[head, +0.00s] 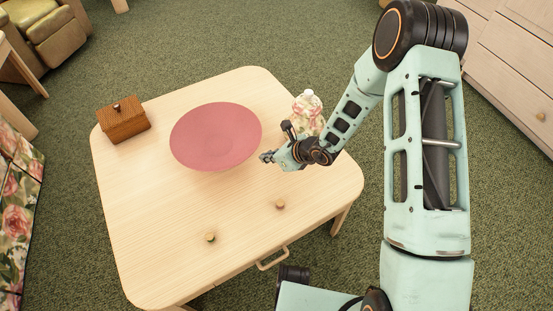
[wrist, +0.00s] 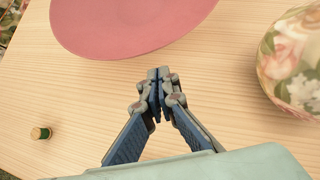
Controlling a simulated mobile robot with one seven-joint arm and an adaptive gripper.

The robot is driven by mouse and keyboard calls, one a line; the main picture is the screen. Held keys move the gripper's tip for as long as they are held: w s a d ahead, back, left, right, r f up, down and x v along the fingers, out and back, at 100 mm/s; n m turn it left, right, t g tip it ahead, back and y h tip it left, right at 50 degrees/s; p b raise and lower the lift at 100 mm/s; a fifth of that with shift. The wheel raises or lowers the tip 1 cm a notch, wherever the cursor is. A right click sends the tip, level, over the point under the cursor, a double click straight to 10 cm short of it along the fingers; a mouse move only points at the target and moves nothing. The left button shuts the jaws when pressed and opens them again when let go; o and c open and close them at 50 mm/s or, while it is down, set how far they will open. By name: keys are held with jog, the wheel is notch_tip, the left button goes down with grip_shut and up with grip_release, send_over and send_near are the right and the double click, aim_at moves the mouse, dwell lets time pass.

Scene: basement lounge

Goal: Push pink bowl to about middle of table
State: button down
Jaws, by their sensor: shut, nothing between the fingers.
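The pink bowl (head: 216,136) is wide and shallow and sits on the far half of the light wooden table (head: 150,230), a little left of my gripper. My gripper (head: 266,157) is low over the table, close to the bowl's right side. In the wrist view the pink bowl (wrist: 130,22) is at the top, and my gripper (wrist: 158,78) points toward its edge with its fingertips together and nothing between them. A strip of bare wood shows between the fingertips and the bowl's rim, so they look apart.
A floral vase (head: 308,110) stands behind my gripper, at the right edge. Two small cork-like pieces, one nearer (head: 210,238) and one further right (head: 280,204), lie on the front part. The table's front left is clear.

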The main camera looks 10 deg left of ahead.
aim_at(246, 149)
jog(key=shift+w+a+r, duration=0.1)
jog(key=shift+w+a, duration=0.25)
jog(key=shift+a, duration=0.35)
jog(key=shift+w+a+r, duration=0.1)
jog(key=shift+w+a, duration=0.2)
jog(key=shift+a, duration=0.35)
jog(key=shift+a, duration=0.1)
jog(key=w+a, duration=0.1)
jog(key=a, duration=0.1)
jog(key=a+b, duration=0.1)
jog(key=w+a+b, duration=0.1)
jog(key=a, duration=0.1)
jog(key=shift+w+a, duration=0.35)
jog(key=shift+d+f, duration=0.1)
